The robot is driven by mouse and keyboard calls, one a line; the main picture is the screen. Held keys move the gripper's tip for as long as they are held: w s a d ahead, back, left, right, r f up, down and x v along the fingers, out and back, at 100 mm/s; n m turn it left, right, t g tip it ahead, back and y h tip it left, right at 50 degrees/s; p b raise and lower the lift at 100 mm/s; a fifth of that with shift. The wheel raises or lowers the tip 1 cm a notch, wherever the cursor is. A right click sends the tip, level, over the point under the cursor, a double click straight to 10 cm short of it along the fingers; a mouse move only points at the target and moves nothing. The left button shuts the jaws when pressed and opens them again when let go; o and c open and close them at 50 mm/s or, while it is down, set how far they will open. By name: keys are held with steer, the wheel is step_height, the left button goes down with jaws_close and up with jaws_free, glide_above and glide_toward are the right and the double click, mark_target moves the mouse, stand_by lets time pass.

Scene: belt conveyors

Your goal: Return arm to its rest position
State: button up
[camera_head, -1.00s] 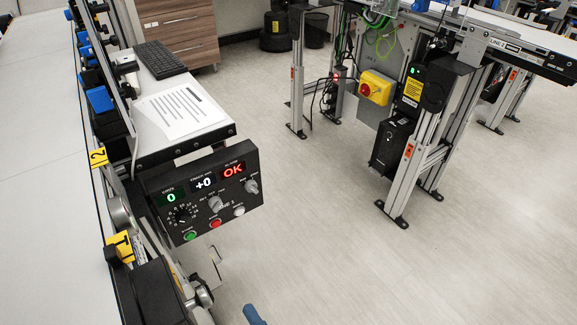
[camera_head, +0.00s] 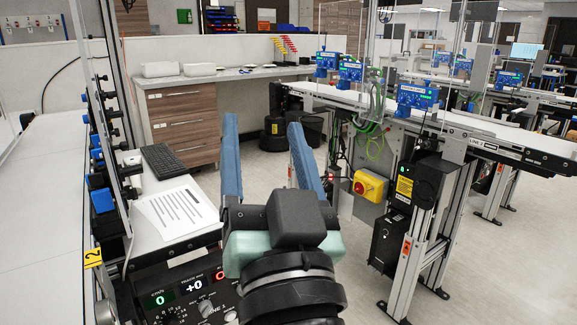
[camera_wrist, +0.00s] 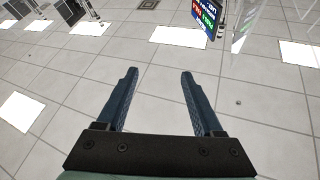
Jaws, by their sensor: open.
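My gripper (camera_head: 262,128) is in the middle of the head view, raised in front of my body with its two blue fingers pointing up and away. The fingers are wide apart with nothing between them. In the wrist view my gripper (camera_wrist: 158,75) is also open and empty. Behind the fingers that view shows ceiling-like tiles with bright light panels (camera_wrist: 178,36). My wrist and dark arm links fill the bottom middle of the head view.
A control box (camera_head: 185,295) with knobs and displays sits at lower left, partly behind my arm. A shelf with a paper sheet (camera_head: 176,214) and keyboard (camera_head: 164,161) is above it. A conveyor belt (camera_head: 40,200) runs along the left. Another conveyor stand (camera_head: 432,235) stands right; floor between is open.

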steer(key=s+d+r+t+h+p, duration=0.1)
steer(key=s+r+t+h, duration=0.1)
steer(key=s+r, duration=0.35)
steer(key=s+d+r+t+h, duration=0.1)
steer(key=s+r+t+h, duration=0.15)
steer(key=r, duration=0.65)
step_height(320, 180, up, 18)
steer(key=p, duration=1.9)
steer(key=shift+w+n, duration=0.25)
steer(key=shift+n, duration=0.05)
